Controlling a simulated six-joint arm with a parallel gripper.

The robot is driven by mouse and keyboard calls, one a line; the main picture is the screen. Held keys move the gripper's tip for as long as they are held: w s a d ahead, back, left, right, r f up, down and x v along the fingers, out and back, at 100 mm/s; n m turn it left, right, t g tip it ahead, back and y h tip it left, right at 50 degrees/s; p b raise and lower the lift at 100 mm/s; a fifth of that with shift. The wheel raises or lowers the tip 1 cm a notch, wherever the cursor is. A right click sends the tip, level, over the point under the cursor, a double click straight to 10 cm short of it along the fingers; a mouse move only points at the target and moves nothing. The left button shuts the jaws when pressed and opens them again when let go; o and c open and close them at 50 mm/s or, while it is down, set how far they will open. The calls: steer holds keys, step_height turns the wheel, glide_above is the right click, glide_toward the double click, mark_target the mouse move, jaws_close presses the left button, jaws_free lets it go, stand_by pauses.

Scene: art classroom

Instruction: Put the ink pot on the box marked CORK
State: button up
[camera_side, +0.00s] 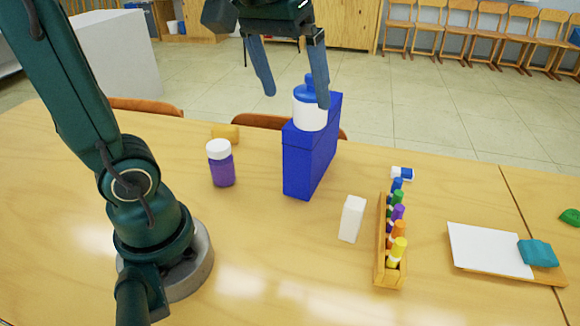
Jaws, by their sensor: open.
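A white pot with a blue cap (309,112) stands upright on top of a tall blue box (303,167). I see no CORK marking on the sides in view, and I cannot tell for sure that this pot is the ink pot. A purple jar with a white lid (222,168) stands on the table left of the box. My gripper (297,98) is open above the box, fingers pointing down. Its right finger overlaps the right side of the pot; its left finger is to the left, apart from it. I cannot tell whether the right finger touches the pot.
A white block (352,218) and a wooden rack of colored tubes (390,266) stand right of the box. A small white and blue item (402,173) lies behind the rack. A board with white paper (489,250) and a teal lump (538,253) lies at right. The table's front middle is clear.

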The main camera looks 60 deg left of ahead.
steer(key=s+d+f+m+t, duration=0.2)
steer(key=s+d+f+m, duration=0.1)
steer(key=s+f+m, duration=0.2)
step_height(320, 180, down, 3)
steer(key=shift+s+r+h, duration=0.1)
steer(key=shift+s+h, duration=0.3)
steer(key=shift+s, duration=0.7)
